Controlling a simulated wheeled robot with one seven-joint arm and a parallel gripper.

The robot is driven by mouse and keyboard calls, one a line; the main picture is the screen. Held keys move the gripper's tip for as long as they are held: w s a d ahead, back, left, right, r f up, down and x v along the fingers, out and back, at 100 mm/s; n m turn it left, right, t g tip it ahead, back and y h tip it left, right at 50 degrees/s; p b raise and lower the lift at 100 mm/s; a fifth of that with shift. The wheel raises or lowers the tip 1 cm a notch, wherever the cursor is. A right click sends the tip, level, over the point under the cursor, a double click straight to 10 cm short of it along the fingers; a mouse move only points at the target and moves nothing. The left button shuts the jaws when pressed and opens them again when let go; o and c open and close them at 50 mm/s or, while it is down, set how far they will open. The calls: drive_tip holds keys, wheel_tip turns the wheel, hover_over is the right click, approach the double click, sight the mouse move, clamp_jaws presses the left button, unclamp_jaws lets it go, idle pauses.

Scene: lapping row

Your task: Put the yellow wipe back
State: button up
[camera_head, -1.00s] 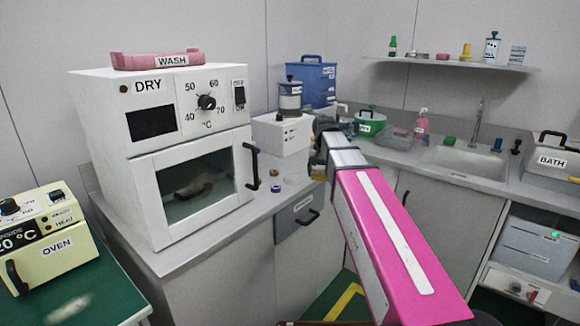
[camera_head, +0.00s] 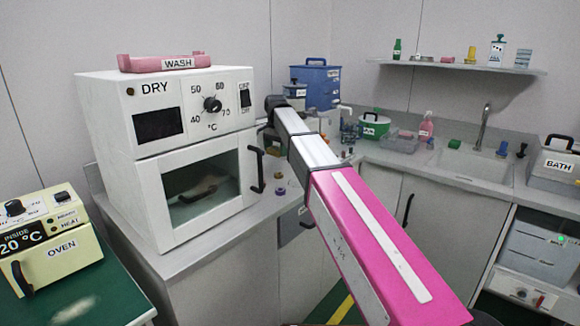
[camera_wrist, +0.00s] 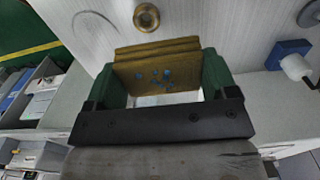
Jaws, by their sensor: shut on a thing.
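The yellow wipe (camera_wrist: 158,70) shows in the wrist view as a folded, brownish-yellow pad with blue spots on its face. My gripper (camera_wrist: 160,82) is shut on it, with one green finger at each side of the wipe. Behind the wipe is a pale surface; I cannot tell whether the wipe touches it. In the head view my arm reaches toward the counter beside the white DRY oven (camera_head: 172,150). There the gripper and wipe cannot be made out clearly.
A pink WASH tray (camera_head: 165,62) lies on the DRY oven. Small rings (camera_head: 280,191) lie on the counter by its door handle. A blue box (camera_head: 318,84), green pot (camera_head: 374,125) and pink bottle (camera_head: 426,127) stand farther back. A brass ring (camera_wrist: 146,16) is near the wipe.

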hover_over(290, 169)
drive_tip(key=f, duration=0.5)
drive_tip(key=shift+w+f, duration=0.1)
drive_tip(key=shift+w, duration=0.1)
drive_tip(key=shift+f, duration=2)
drive_tip(key=o, duration=0.8)
drive_tip(key=shift+f, duration=0.1)
drive_tip(key=shift+c, duration=0.2)
wheel_tip(290, 169, up, 12)
